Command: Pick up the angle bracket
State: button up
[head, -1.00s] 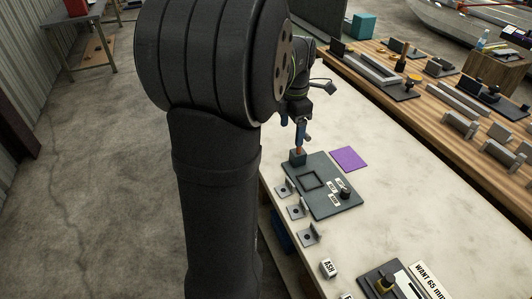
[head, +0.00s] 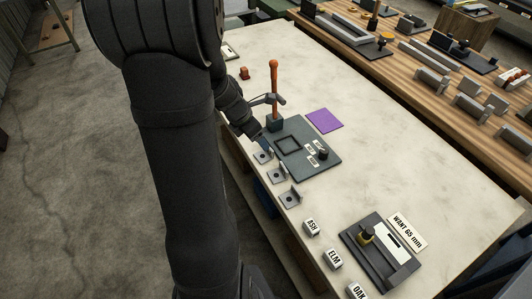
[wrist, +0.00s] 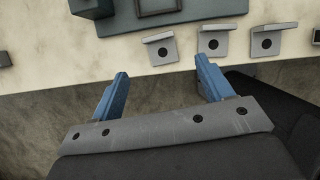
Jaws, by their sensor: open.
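Three grey L-shaped angle brackets, each with a dark hole, stand in a row along the table's near edge. The one nearest the dark block (head: 263,156) also shows in the wrist view (wrist: 161,57). The middle bracket (head: 277,176) is also in the wrist view (wrist: 213,51), as is the third (head: 290,199), at right there (wrist: 268,50). My gripper (wrist: 161,66) is open and empty, its blue fingers apart. The first bracket lies just beyond the gap between the fingertips, not between the fingers. In the head view my arm partly hides the gripper.
Beside the brackets lies a dark plate (head: 320,160) with a square frame and small labels. A purple sheet (head: 324,121) lies behind. Labelled blocks (head: 311,228) and a gauge plate (head: 380,258) stand at front right.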

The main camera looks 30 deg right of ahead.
aim_at(267, 154)
jog(key=x, duration=1)
jog(key=shift+w+d+r, duration=0.1)
jog(key=shift+d+r, duration=0.1)
jog(key=shift+d, duration=0.1)
jog(key=c, duration=1.1)
